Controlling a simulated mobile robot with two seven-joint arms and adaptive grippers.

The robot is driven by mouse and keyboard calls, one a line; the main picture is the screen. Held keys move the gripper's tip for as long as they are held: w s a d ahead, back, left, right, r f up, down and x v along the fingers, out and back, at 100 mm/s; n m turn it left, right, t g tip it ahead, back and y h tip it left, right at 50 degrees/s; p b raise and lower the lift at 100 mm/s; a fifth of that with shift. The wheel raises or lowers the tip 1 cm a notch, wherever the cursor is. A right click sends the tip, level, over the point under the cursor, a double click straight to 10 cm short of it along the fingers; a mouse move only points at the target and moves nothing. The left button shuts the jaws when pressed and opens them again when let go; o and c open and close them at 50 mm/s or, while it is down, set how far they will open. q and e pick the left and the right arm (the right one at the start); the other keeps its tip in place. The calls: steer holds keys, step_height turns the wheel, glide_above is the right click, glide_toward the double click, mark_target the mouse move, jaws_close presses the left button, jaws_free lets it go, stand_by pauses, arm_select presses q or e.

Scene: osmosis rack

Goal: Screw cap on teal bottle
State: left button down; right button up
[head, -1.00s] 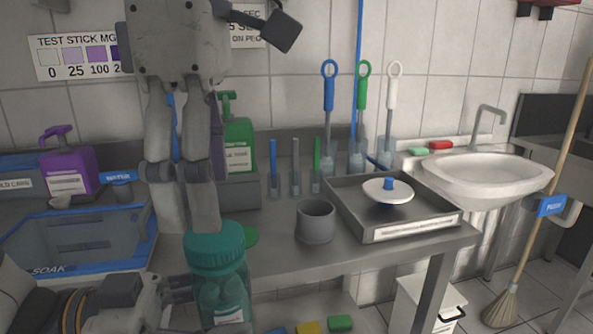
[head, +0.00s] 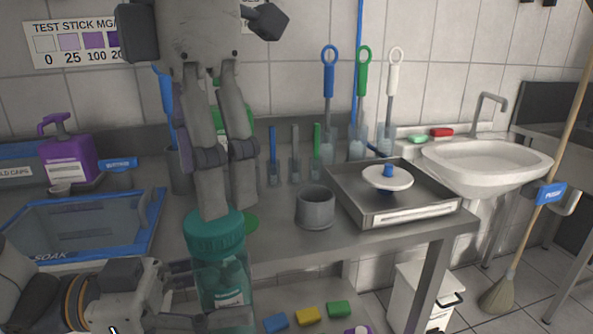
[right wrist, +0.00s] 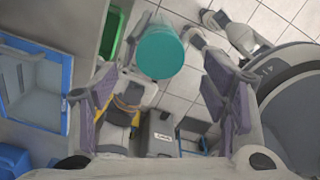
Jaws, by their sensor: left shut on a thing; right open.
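The teal bottle (head: 222,283) is see-through and upright, with round contents and a white label. Its ribbed teal cap (head: 214,236) sits on top; whether it is tight cannot be told. My left gripper (head: 192,294) is shut on the bottle from the left, low in the head view. My right gripper (head: 228,207) points down over the cap, open. In the right wrist view the cap (right wrist: 158,54) lies between the spread fingers of that gripper (right wrist: 168,38). Contact between fingers and cap cannot be told, and the cap hides part of the bottle.
A blue-rimmed soak bin (head: 150,222) and purple pump bottle (head: 66,160) are at left. Colored blocks (head: 307,315) lie low in front.

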mark_target(222, 277)
steer(key=shift+f, duration=2.1)
steer(key=c, duration=1.3)
steer(key=shift+o, duration=0.2)
steer(key=m, duration=0.5)
steer(key=shift+m, duration=0.3)
steer(key=m, duration=0.7)
steer(key=o, duration=1.3)
steer(key=shift+s+a, duration=0.1)
